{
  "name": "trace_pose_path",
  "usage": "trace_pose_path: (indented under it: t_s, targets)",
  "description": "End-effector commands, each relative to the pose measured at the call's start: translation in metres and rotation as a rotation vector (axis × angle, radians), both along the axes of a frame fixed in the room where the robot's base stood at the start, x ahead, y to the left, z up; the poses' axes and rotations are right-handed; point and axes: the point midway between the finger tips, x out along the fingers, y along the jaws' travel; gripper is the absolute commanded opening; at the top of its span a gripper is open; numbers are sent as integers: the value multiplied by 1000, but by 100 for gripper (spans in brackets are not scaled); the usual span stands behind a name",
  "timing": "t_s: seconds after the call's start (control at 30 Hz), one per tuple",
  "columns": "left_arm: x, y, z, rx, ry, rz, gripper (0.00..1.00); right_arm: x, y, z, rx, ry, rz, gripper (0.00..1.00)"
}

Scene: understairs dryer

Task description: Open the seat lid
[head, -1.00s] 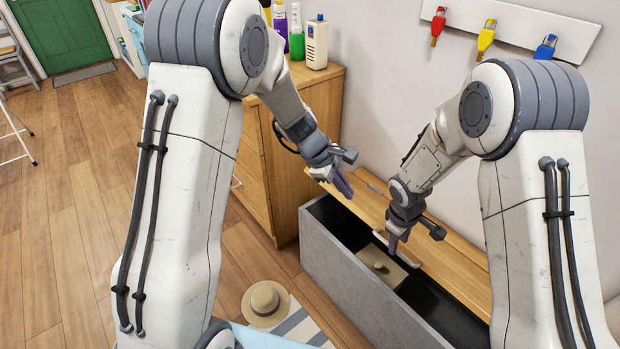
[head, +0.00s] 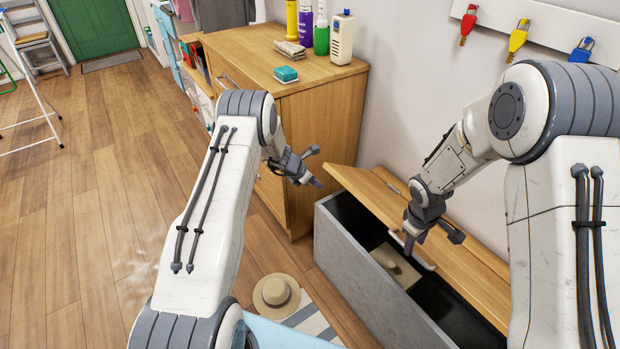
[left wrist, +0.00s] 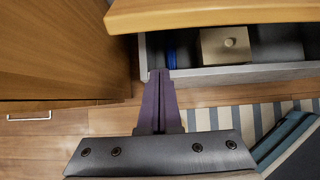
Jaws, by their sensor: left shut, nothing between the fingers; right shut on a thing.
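The wooden seat lid (head: 468,272) is tilted up, part open, over the grey storage bench (head: 362,285). Its front edge also shows at the top of the left wrist view (left wrist: 210,14). A pale bar handle (head: 424,264) sits on the lid's front. My right gripper (head: 408,244) is shut at the handle, its fingers partly hiding it. My left gripper (head: 319,184) is shut and empty, apart from the lid, near its left end. In the left wrist view its purple fingers (left wrist: 158,92) are together in front of the bench.
A beige box with a knob (left wrist: 225,46) lies inside the dark bench. A wooden cabinet (head: 322,140) stands left of the bench, bottles on top. A straw hat (head: 276,296) and striped mat (head: 316,322) lie in front. Open floor extends to the left.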

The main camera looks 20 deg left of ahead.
Motion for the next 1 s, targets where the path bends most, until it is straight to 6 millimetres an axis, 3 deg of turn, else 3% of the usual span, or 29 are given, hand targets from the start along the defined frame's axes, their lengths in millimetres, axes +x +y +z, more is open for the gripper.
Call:
trace_pose_path:
  t_s: [0.03, 0.13, 0.2, 0.4, 0.83, 1.0]
  targets:
    - [5, -5, -12, 0, 1, -2, 0, 10, -6, 0, 1, -18, -2, 0]
    - [14, -12, -28, 1, 2, -3, 0, 10, -6, 0, 1, -18, -2, 0]
    - [21, -15, -10, 4, -5, -4, 0, 10, -6, 0, 1, -18, -2, 0]
    - [29, -22, 6, 3, -1, -3, 0, 10, -6, 0, 1, -19, -2, 0]
    - [31, -24, 11, 2, 1, -2, 0, 10, -6, 0, 1, -20, -2, 0]
    - [39, -29, 25, 1, -3, -4, 0, 10, -6, 0, 1, -20, -2, 0]
